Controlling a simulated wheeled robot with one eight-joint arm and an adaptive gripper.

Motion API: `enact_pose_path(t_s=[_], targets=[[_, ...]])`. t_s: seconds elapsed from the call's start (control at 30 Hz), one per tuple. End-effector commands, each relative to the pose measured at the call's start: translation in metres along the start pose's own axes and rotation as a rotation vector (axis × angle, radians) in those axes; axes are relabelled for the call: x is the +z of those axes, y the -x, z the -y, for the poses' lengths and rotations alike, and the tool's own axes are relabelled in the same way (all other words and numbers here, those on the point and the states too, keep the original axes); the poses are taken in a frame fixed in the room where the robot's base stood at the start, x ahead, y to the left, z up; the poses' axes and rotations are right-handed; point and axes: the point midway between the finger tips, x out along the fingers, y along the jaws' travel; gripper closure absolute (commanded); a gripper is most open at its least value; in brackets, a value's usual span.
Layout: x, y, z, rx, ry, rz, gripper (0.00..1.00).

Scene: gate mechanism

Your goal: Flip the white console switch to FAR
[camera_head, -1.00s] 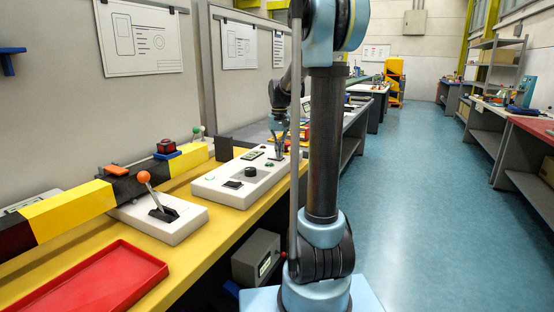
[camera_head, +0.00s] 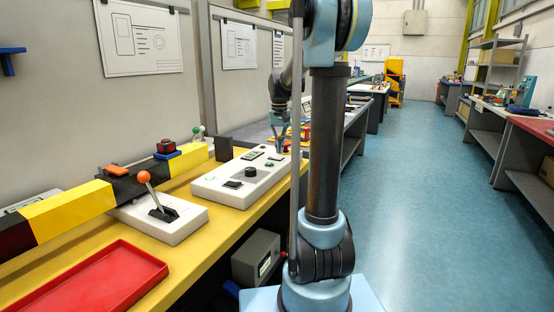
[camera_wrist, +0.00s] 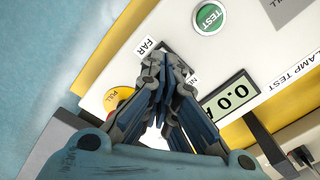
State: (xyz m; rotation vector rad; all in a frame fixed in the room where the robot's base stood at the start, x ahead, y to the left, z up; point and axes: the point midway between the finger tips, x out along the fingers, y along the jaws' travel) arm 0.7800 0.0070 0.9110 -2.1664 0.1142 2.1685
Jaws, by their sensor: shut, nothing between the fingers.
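The white console (camera_head: 212,188) stands on the yellow bench top, with a black knob and small displays on its face. In the wrist view the console (camera_wrist: 175,25) fills the upper middle. A FAR label (camera_wrist: 150,46) shows just beyond my fingertips, and a partly covered label lies to their right. The switch is hidden behind my fingers, so I cannot tell its position or whether I touch it. My gripper (camera_wrist: 160,68) is shut and empty, pointing at the console face between these labels. In the head view my gripper (camera_head: 279,148) is over the console's far end.
A green TEST button (camera_wrist: 209,18), a yellow-rimmed PULL button (camera_wrist: 116,98) and a display (camera_wrist: 229,97) surround my fingers. An orange-knobbed lever (camera_head: 143,177), a red tray (camera_head: 120,283) and a yellow-black bar (camera_head: 68,211) lie nearer. The aisle floor (camera_head: 420,220) is clear.

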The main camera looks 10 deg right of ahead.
Motion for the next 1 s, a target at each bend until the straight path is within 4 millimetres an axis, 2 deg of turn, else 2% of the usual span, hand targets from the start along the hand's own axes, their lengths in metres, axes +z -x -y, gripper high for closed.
enact_pose_path(t_s=[0.6, 1.0], targets=[[0.000, 0.040, 0.000, 0.000, 0.000, 0.000, 1.00], [0.000, 0.045, 0.000, 0.000, 0.000, 0.000, 1.00]])
